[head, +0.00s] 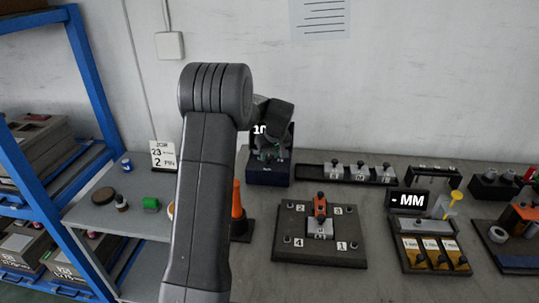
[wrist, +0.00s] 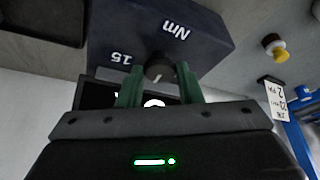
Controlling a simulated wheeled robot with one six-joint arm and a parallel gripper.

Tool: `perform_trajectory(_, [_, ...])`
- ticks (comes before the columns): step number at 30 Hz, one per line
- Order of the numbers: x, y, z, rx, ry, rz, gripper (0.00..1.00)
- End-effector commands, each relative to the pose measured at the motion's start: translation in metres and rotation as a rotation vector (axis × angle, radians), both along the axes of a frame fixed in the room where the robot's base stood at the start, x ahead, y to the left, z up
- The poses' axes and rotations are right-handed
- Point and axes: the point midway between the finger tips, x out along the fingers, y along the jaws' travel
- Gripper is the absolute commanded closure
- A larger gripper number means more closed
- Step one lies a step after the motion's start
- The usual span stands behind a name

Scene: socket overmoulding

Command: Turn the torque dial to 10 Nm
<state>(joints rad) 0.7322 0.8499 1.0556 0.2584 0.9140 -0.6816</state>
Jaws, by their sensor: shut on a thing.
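The torque unit is a dark blue box (head: 268,177) against the back wall. In the wrist view its face (wrist: 210,45) appears upside down, with "Nm" and "15" printed on it. The round dark torque dial (wrist: 159,66) sits between the green fingers of my gripper (wrist: 160,88), which is shut on it. The dial has a light pointer mark. In the head view my gripper (head: 272,152) covers the dial and much of the unit's front. White digits reading "10" (head: 259,130) show beside the gripper, partly hidden; the display is mostly covered in the wrist view.
A fixture plate (head: 290,252) with numbered posts lies in front. A dark rail (head: 318,173) with several pieces runs to the right. A blue shelf rack (head: 90,85) stands at left.

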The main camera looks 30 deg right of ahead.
Motion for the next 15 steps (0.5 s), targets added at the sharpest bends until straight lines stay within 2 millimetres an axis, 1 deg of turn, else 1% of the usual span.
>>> perform_trajectory(2, [-0.0006, 0.0, -0.0004, 0.001, 0.002, -0.001, 0.91])
perform_trajectory(3, [-0.0006, 0.0, -0.0004, 0.001, 0.002, -0.001, 0.66])
perform_trajectory(5, [-0.0006, 0.0, -0.0004, 0.001, 0.002, -0.001, 0.54])
perform_trajectory(6, [-0.0005, 0.0, -0.0003, 0.001, 0.002, -0.001, 0.46])
perform_trajectory(15, [-0.0006, 0.0, 0.0008, -0.001, 0.0, -0.001, 0.46])
